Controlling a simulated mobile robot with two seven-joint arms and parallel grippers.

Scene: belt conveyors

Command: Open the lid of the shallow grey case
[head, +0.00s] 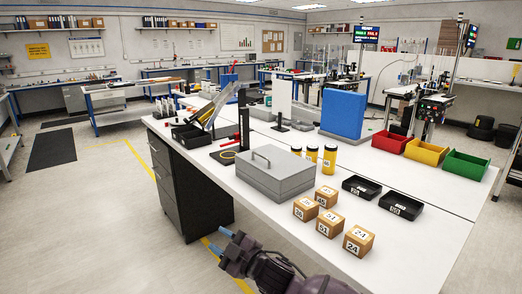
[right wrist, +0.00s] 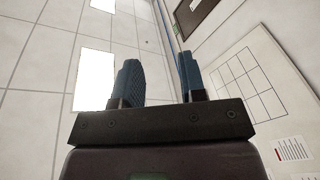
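The shallow grey case (head: 277,187) sits on the white workbench in the head view, near its front edge, with its lid (head: 285,166) down. A bar handle (head: 262,157) shows on the lid's top. My right gripper (head: 217,242) is in front of the bench in the head view, lower left of the case and well apart from it. Its two blue fingers are parted with nothing between them, as the right wrist view (right wrist: 160,78) also shows. The case is not in the right wrist view. My left gripper is not in view.
Several numbered cardboard boxes (head: 330,223) stand right of the case. Yellow-labelled bottles (head: 329,160) stand behind it. Two black trays (head: 400,206) lie farther right. A black stand (head: 242,120) rises at the case's left. The white bench top (head: 400,255) is clear at the front right.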

